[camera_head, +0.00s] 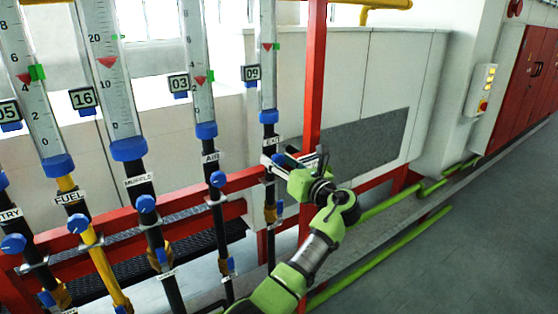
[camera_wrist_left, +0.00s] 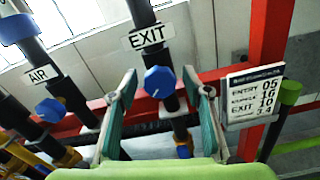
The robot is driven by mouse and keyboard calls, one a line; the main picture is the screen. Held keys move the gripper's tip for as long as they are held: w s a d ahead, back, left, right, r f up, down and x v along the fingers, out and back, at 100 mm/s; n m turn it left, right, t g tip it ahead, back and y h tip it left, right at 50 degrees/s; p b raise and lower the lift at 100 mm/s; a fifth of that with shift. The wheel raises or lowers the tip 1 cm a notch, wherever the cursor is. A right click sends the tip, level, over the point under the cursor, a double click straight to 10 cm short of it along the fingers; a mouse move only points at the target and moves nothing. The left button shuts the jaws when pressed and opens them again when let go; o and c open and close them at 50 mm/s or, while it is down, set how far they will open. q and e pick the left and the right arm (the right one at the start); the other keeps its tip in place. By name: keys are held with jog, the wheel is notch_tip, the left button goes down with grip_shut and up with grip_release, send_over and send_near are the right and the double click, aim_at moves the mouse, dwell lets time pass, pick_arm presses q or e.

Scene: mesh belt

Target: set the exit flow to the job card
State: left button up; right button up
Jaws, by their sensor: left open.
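The exit flow tube (camera_head: 268,55) stands rightmost in the head view. Its red pointer is about level with a green marker (camera_head: 277,46), and its tag (camera_head: 251,73) reads 09. Below it is the EXIT label (camera_head: 271,141); the label (camera_wrist_left: 152,37) also shows in the wrist view. The blue exit knob (camera_wrist_left: 159,82) appears between the spread fingers of my left gripper (camera_wrist_left: 166,86), with gaps on both sides.
The AIR knob (camera_head: 217,179), MUFFLE knob (camera_head: 146,203) and FUEL knob (camera_head: 78,223) stand to the left on neighbouring pipes. A red rail (camera_head: 175,208) runs behind the pipes and a red post (camera_head: 315,75) stands right of the exit tube. The floor at right is clear.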

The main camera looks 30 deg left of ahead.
pick_arm(q)
jog(key=c, duration=1.1)
jog(key=shift+n, duration=2.5)
jog(key=o, duration=1.1)
jog(key=v, duration=1.2)
jog(key=shift+w, duration=0.15)
